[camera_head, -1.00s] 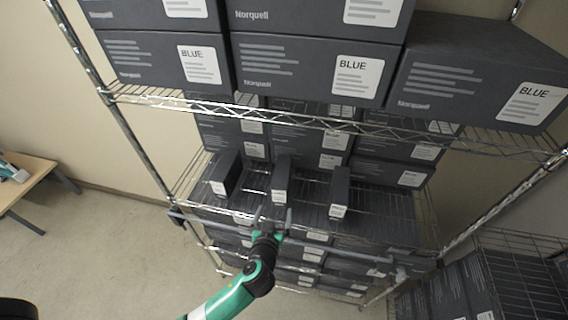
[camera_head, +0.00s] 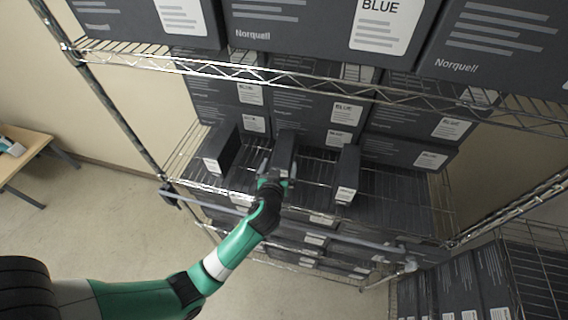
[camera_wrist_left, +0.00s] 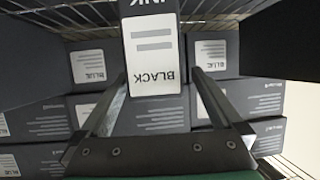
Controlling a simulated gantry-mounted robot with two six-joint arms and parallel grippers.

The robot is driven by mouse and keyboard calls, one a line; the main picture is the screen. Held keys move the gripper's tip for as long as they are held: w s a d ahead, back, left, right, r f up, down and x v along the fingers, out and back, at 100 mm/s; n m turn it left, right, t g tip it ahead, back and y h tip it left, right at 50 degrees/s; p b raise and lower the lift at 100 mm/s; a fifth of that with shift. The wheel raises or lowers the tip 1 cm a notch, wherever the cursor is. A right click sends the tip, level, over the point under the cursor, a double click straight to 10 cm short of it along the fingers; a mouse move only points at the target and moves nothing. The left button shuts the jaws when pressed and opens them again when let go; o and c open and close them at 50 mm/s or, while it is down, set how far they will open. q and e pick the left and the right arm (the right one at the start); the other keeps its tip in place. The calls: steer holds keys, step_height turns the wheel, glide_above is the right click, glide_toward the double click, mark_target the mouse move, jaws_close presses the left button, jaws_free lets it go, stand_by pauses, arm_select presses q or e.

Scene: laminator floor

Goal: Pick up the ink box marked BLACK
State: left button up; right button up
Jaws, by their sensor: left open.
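The ink box marked BLACK (camera_wrist_left: 153,60) is a narrow dark box with a white label, which reads upside down in the left wrist view. In the head view it is the middle one (camera_head: 285,148) of three narrow boxes standing on the middle wire shelf. My left gripper (camera_head: 276,172) is open in front of it. In the wrist view the two fingers of the left gripper (camera_wrist_left: 160,76) point at the box, one at each side of its label. I cannot tell whether they touch it. My right gripper is not in view.
Narrow boxes stand left (camera_head: 221,150) and right (camera_head: 347,174) of the middle one, with gaps between. Large boxes marked BLUE (camera_head: 338,112) are stacked behind. The upper wire shelf (camera_head: 300,80) hangs above with more boxes. A grey rail (camera_head: 330,236) runs along the shelf front.

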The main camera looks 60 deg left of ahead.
arm_select(q)
steer(key=shift+d+f+x, duration=0.1)
steer(key=shift+x, duration=1.2)
steer(key=shift+d+f+x, duration=0.1)
steer(key=shift+f+x, duration=0.05)
steer(key=shift+x, duration=1.2)
steer(key=shift+c, duration=0.3)
steer(key=shift+r, duration=0.1)
jaws_close()
